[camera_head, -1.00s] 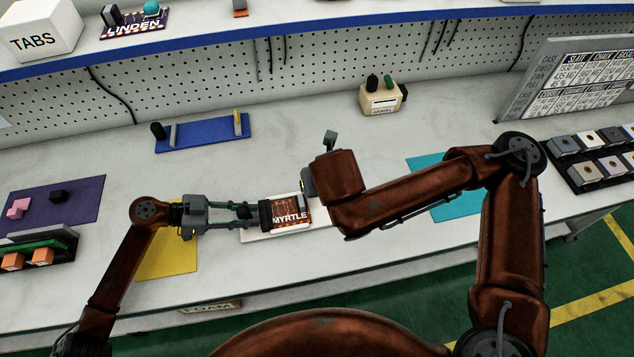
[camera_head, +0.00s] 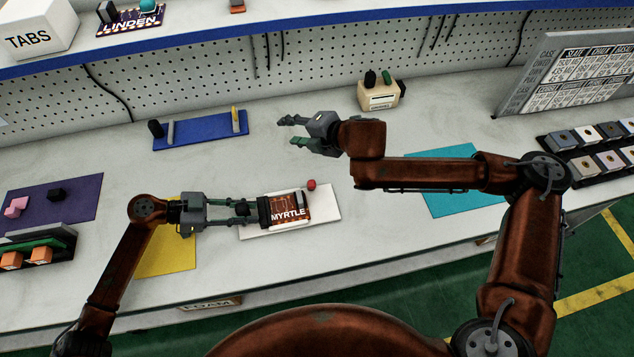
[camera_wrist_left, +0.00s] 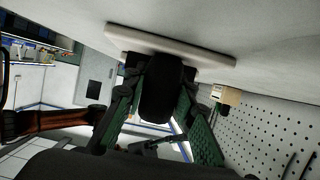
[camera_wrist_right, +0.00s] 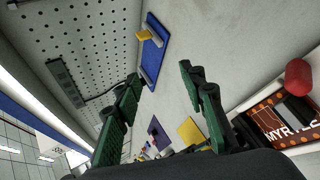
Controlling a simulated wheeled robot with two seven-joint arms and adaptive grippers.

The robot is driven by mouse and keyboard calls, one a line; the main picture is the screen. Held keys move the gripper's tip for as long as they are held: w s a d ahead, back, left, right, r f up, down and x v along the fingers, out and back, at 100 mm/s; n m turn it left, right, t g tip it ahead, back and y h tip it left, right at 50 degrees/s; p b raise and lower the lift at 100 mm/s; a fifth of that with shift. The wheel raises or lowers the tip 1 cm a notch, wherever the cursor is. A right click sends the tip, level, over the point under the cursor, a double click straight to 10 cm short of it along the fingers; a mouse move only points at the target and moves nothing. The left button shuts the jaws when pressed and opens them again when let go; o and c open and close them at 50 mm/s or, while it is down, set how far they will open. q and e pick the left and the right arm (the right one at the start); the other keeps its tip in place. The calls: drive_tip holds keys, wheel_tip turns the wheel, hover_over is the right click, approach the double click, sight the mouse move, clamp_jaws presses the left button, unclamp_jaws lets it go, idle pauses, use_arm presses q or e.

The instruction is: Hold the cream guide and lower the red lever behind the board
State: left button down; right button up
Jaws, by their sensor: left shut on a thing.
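The brown board marked MYRTLE (camera_head: 288,212) lies on a pale cream-white plate (camera_head: 325,214). A red knob (camera_head: 311,185) stands at the plate's back edge, behind the board's right end. It also shows in the right wrist view (camera_wrist_right: 298,77); how far its lever is lowered, I cannot tell. My left gripper (camera_head: 252,212) is shut on a black block (camera_wrist_left: 160,92) at the board's left end. Which part is the guide is unclear. My right gripper (camera_head: 288,131) is open and empty, behind the board and pointing left, apart from the knob.
A blue fixture (camera_head: 200,131) lies behind to the left, and a cream box (camera_head: 379,97) with black and green knobs stands at the back. A yellow mat (camera_head: 168,252) and a cyan mat (camera_head: 455,200) flank the plate. The pegboard (camera_head: 210,85) closes the back.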

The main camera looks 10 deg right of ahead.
drive_tip(key=w+d+r+m+t+y, duration=0.1)
drive_tip(key=w+d+m+y, duration=0.2)
drive_tip(key=w, duration=0.1)
drive_tip(key=m+g+y, duration=0.2)
drive_tip(key=g+y, duration=0.2)
drive_tip(key=g, duration=0.4)
approach(311, 185)
drive_tip(key=d, duration=0.3)
drive_tip(key=shift+w+d+f, duration=0.2)
drive_tip(key=shift+w+d, duration=0.05)
drive_tip(key=shift+w, duration=0.15)
drive_tip(key=shift+s+a+f, duration=0.1)
drive_tip(key=shift+a+f, duration=0.05)
drive_tip(key=shift+a, duration=0.1)
drive_tip(key=x, duration=1.1)
drive_tip(key=shift+a+f, duration=0.1)
drive_tip(key=shift+a, duration=0.05)
clamp_jaws()
